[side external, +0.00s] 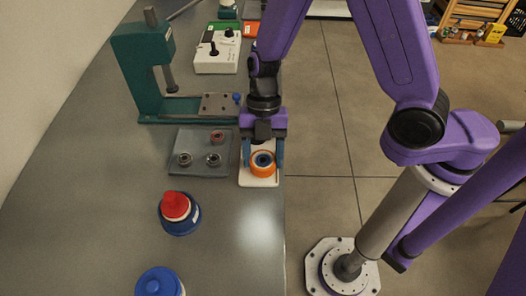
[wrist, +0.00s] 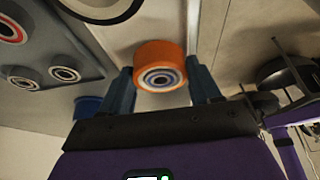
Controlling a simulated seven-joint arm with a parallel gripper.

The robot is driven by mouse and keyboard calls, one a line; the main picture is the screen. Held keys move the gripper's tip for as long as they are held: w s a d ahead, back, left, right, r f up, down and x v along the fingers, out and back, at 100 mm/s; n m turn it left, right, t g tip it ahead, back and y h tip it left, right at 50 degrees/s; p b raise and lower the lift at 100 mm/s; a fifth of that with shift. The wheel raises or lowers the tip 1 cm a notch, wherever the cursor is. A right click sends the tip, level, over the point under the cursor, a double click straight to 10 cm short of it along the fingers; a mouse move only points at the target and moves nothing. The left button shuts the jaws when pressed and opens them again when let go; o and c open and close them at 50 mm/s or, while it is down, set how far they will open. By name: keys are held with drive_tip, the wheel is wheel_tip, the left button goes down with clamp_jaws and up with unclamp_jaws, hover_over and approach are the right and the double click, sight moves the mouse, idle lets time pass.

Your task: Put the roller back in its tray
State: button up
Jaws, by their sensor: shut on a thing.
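An orange roller (wrist: 160,68) with a round metal-and-dark centre sits between the two blue fingers of my gripper (wrist: 157,88) in the wrist view. My gripper is shut on it. In the side view the orange roller (side external: 262,170) shows at the fingertips of my gripper (side external: 264,157), over a small white tray (side external: 259,182) at the bench's right edge. I cannot tell whether the roller touches the white tray. A grey tray (side external: 183,140) lies just left of it and holds a red-ringed bearing (side external: 217,136) and two metal bearings (side external: 185,159) (side external: 213,159).
A green press (side external: 143,70) stands behind the grey tray. A white control box (side external: 218,53) is farther back. A blue container with a red top (side external: 178,210) and another blue one (side external: 158,283) stand nearer. Bare bench lies in front of the white tray; the floor is to its right.

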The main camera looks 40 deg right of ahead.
drive_tip(key=shift+s+f, duration=0.1)
drive_tip(key=shift+f, duration=0.45)
drive_tip(key=o, duration=1.2)
drive_tip(key=shift+s, duration=0.1)
drive_tip(key=shift+d, duration=0.1)
drive_tip(key=a+v, duration=0.1)
drive_tip(key=v, duration=1.7)
drive_tip(key=s+d+m+t+h, duration=0.1)
drive_tip(key=s+d+m, duration=0.3)
drive_tip(key=s+d, duration=0.1)
drive_tip(key=s+d+m+t+h, duration=0.1)
drive_tip(key=s+d+m, duration=0.3)
drive_tip(key=s+m, duration=0.1)
drive_tip(key=s+d+f+m+t, duration=0.1)
drive_tip(key=s+d+m, duration=0.4)
drive_tip(key=s, duration=0.2)
drive_tip(key=shift+s+d+h, duration=0.3)
drive_tip(key=shift+d+h, duration=0.05)
drive_tip(key=shift+h, duration=0.05)
